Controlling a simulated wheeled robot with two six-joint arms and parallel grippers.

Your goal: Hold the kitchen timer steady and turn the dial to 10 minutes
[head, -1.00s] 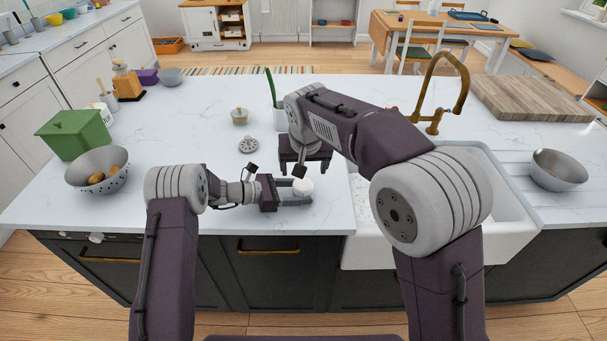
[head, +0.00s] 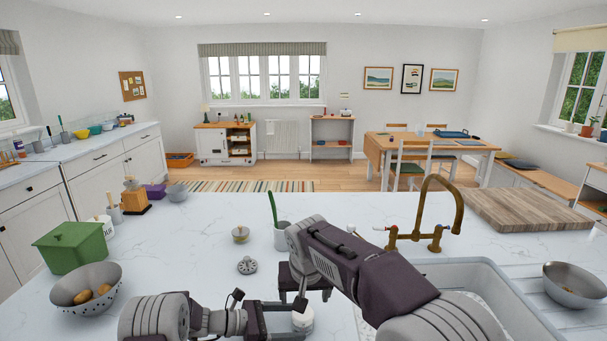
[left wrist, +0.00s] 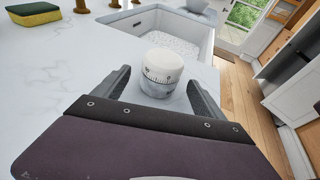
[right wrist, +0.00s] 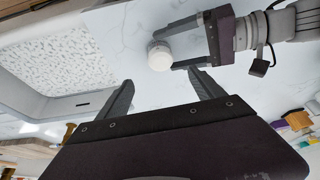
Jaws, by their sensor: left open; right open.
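The kitchen timer (head: 302,320) stands upright on the white worktop near its front edge. The left wrist view shows its white top, the dial (left wrist: 163,65), above a band of dark scale marks; the reading is too small to tell. My left gripper (left wrist: 159,80) is open, with one finger on each side of the timer and gaps visible. The right wrist view also shows the timer (right wrist: 160,56) at the left fingertips. My right gripper (right wrist: 163,82) is open and empty, pointing down over the timer. In the head view, its fingers are partly hidden.
A white sink (head: 495,290) with a brass tap (head: 437,215) lies right of the timer. A colander (head: 87,290), a green box (head: 72,246), a small jar (head: 240,234) and a grey round object (head: 247,266) stand left.

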